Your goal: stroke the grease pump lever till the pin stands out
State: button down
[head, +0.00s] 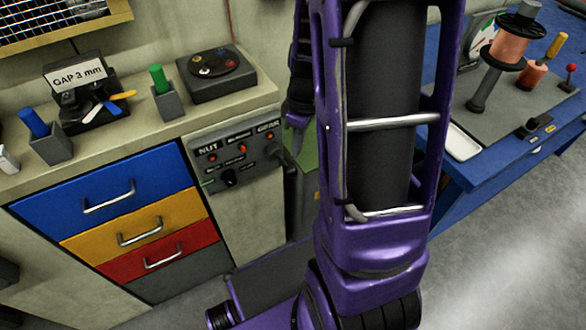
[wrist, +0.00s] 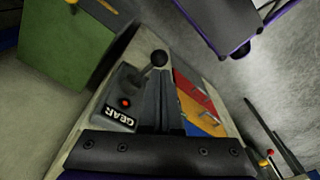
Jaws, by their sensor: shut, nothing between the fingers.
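A short lever with a black ball knob (wrist: 158,58) stands out from a grey panel marked GEAR (wrist: 118,112) in the wrist view. The panel has a lit red lamp. My gripper (wrist: 163,76) is shut and empty, its dark fingers pointing towards the knob. The fingertips look very close to the lever; I cannot tell whether they touch it. In the head view the same control panel (head: 236,163) is on the bench front, with labels NUT and GEAR, and my arm covers the area right of it. I cannot make out a pin in either view.
Blue, yellow and red drawers (head: 139,232) lie left of the panel. A blue table (head: 470,185) with copper spools stands at right. Grey floor is clear at lower right.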

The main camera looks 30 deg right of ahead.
aim_at(294, 169)
jog(key=shift+f, duration=0.1)
jog(key=shift+w+a+f+b, duration=0.1)
jog(key=shift+w+f+b, duration=0.05)
jog(key=shift+f+b, duration=1.3)
jog(key=shift+w+a+f+b, duration=0.15)
jog(key=shift+f+b, duration=0.7)
jog(key=shift+f, duration=1.1)
notch_tip(294, 169, down, 2)
jog(key=shift+f+b, duration=0.1)
jog(key=shift+b, duration=0.8)
jog(key=shift+f, duration=1.1)
